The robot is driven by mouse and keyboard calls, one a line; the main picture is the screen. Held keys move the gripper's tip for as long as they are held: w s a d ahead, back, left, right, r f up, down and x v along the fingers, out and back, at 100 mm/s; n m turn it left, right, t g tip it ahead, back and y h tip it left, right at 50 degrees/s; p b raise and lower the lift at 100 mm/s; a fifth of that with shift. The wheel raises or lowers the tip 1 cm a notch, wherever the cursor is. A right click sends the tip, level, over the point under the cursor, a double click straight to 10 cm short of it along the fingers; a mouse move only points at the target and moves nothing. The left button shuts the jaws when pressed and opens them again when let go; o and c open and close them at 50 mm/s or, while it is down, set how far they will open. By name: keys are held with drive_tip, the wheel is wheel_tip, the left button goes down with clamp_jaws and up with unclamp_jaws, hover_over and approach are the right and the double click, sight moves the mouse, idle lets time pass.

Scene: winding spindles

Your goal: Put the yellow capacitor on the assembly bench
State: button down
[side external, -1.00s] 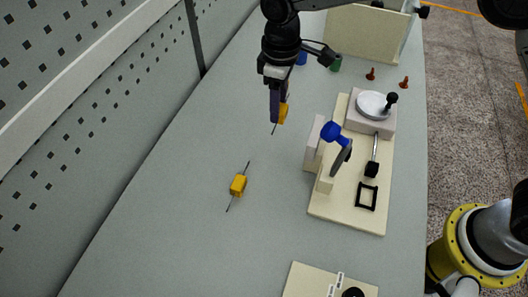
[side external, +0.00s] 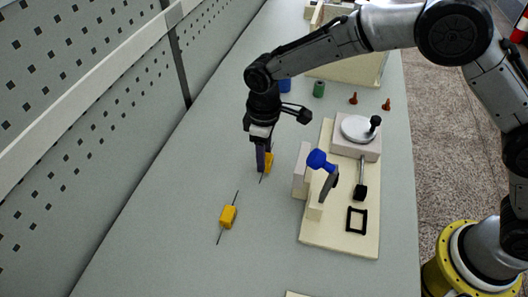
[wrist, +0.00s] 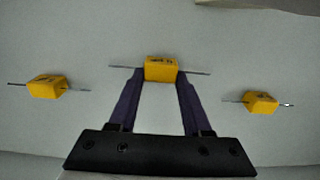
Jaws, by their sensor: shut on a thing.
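My gripper (side external: 263,170) points down over the grey bench (side external: 160,230), left of the cream fixture board. It is shut on a yellow capacitor (side external: 269,160) with thin wire leads. In the wrist view, that capacitor (wrist: 160,69) sits between the two fingertips of my gripper (wrist: 160,77), its leads sticking out to both sides. It is at or just above the bench surface; I cannot tell if it touches. A second yellow capacitor (side external: 228,217) lies nearer the camera. The wrist view shows one capacitor on the left (wrist: 46,88) and one on the right (wrist: 260,103).
The cream fixture board (side external: 340,235) carries a blue-knobbed clamp (side external: 318,159) and a white dish (side external: 358,128), close right of my gripper. Blue and green (side external: 319,89) cylinders and two orange pieces (side external: 353,98) stand farther back. A perforated wall (side external: 80,90) borders the left. The left foreground is clear.

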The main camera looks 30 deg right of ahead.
drive_tip(key=shift+c, duration=1.7)
unclamp_jaws()
drive_tip(key=shift+r, duration=0.1)
wheel_tip(320, 180, up, 12)
drive_tip(key=shift+r, duration=0.15)
